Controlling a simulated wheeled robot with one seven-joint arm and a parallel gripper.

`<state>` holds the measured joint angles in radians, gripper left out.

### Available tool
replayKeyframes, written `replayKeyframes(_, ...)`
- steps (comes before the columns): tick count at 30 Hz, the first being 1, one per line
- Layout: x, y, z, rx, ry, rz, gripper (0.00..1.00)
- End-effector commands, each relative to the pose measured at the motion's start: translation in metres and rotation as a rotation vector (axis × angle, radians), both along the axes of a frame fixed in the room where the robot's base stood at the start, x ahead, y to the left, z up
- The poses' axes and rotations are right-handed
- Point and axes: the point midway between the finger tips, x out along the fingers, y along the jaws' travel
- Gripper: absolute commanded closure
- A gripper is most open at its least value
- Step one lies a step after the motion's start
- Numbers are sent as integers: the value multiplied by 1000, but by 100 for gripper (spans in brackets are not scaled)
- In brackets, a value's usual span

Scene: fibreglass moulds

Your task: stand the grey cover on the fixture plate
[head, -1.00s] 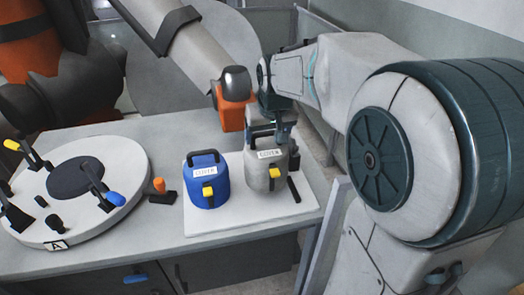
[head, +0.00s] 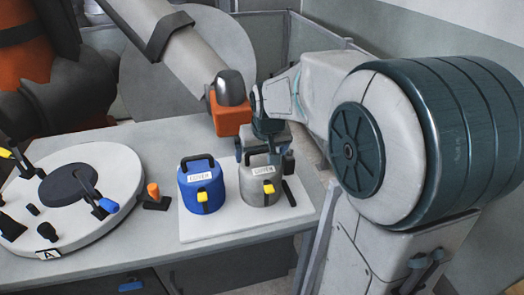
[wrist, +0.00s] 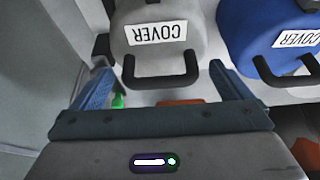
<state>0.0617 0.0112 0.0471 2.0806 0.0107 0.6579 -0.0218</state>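The grey cover (head: 258,194) stands upright on a white mat, with a black handle on top, a white COVER label and a yellow latch. My gripper (head: 265,150) is at its handle, from behind and above. In the wrist view the fingers of my gripper (wrist: 162,80) are spread wide, and the handle of the grey cover (wrist: 155,50) lies between or just beyond their tips, touching neither. The round pale plate marked A (head: 75,228), which looks like the fixture plate, lies at the left with a dark disc in its middle and several clamps.
A blue cover (head: 201,186) stands close left of the grey one, on the same white mat (head: 215,232). An orange-topped peg (head: 153,190) on a black base stands between mat and plate. A black bar (head: 289,192) lies right of the grey cover. A large orange-and-grey robot arm reaches over the back.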

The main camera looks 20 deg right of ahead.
Motion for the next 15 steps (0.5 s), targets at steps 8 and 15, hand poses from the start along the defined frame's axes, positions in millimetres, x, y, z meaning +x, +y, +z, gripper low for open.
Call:
replayKeyframes(8,-4,0,14,0,-3,0,2)
replayKeyframes(15,-24,0,62,0,-6,0,2)
